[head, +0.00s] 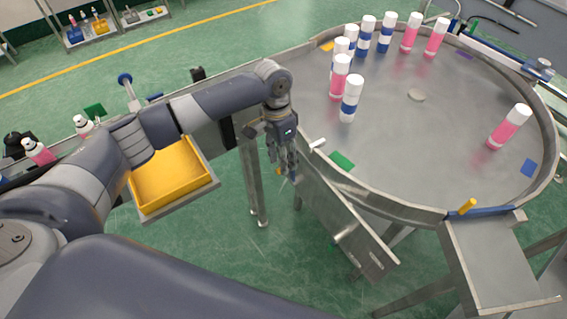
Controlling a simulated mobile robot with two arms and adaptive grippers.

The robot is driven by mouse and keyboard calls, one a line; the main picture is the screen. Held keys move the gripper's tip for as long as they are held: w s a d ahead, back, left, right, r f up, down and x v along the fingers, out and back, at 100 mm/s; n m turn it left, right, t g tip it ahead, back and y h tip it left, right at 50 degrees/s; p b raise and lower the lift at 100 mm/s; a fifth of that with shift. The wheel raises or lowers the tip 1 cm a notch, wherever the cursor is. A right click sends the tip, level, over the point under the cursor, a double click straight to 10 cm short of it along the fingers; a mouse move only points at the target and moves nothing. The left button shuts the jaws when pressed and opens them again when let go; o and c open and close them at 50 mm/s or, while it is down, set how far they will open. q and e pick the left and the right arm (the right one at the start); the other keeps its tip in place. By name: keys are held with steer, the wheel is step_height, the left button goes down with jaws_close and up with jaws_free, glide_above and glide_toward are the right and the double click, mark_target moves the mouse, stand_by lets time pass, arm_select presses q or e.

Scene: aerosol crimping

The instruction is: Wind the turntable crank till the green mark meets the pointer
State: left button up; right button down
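The turntable (425,140) is a large round grey metal disc with a raised rim. Its green mark (342,160) is a flat patch at the near left edge. A small white piece (318,143) sits at the rim just left of the green mark; I cannot tell if it is the pointer. My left gripper (282,168) hangs fingers down outside the rim, left of the green mark. A small orange-yellow piece (279,172) shows at its fingertips; I cannot tell if it is the crank handle or if the fingers hold it. My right gripper is out of view.
Several white-capped cans with pink or blue bands stand on the disc, such as this pink one (509,127). Metal chutes (345,225) lead off the near side. A yellow tray (170,178) lies left, under my arm.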

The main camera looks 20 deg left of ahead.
arm_select(q)
step_height(320, 180, up, 9)
steer(key=a, duration=0.1)
steer(key=shift+w+a, duration=0.15)
steer(key=shift+w, duration=0.3)
steer(key=shift+c, duration=0.2)
